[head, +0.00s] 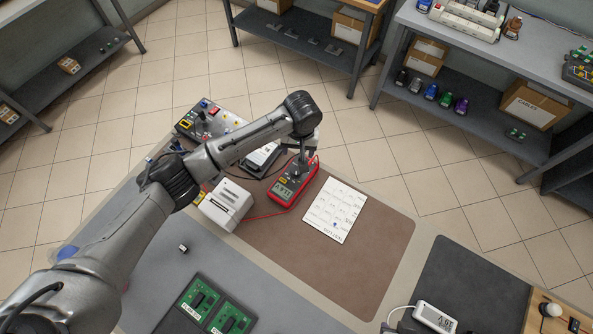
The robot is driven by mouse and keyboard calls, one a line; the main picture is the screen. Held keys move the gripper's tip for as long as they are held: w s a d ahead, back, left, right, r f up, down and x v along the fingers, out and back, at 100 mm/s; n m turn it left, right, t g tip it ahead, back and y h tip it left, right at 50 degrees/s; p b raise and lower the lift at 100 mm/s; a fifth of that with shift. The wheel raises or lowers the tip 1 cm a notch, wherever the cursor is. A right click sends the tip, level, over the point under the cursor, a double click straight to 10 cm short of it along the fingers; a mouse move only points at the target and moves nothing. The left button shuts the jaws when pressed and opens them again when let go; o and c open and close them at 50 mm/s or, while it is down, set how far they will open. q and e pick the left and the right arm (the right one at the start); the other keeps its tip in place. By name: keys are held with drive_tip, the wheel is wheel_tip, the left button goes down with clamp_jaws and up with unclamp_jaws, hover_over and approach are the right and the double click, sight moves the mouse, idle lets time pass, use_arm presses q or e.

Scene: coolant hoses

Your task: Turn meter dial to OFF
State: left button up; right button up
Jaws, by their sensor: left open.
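A red handheld meter (285,194) with a lit grey display lies on the brown mat (375,238) in the middle of the head view. My left arm reaches in from the left, and my left gripper (302,159) points down over the upper part of the meter, where the dial sits. The gripper is open. The dial is mostly hidden by the gripper, so its setting cannot be read. I cannot tell whether the fingers touch it. My right gripper is not in view.
A white printed sheet (335,210) lies right of the meter, and a white boxy device (226,204) stands left of it. A red lead runs between meter and device. A panel with knobs (205,120) stands behind. Green circuit boards (232,318) lie in front. The mat's right part is clear.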

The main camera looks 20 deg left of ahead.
sight(297, 170)
use_arm(q)
drive_tip(key=f, duration=0.4)
drive_tip(key=f+b, duration=0.1)
drive_tip(key=f, duration=0.8)
drive_tip(key=shift+a+b, duration=0.25)
drive_tip(key=shift+b, duration=0.15)
drive_tip(key=shift+c, duration=0.5)
drive_tip(key=c, duration=0.8)
drive_tip(key=shift+s+r+n+p, duration=0.15)
drive_tip(key=shift+n+p, duration=0.15)
drive_tip(key=shift+p, duration=0.45)
drive_tip(key=shift+c, duration=0.2)
drive_tip(key=n+p, duration=0.2)
drive_tip(key=p, duration=0.1)
drive_tip(key=shift+r, duration=0.1)
drive_tip(key=shift+n+p, duration=0.8)
drive_tip(key=shift+p, duration=0.1)
drive_tip(key=shift+f+n+p, duration=0.25)
drive_tip(key=shift+n+p, duration=0.25)
drive_tip(key=shift+n, duration=0.2)
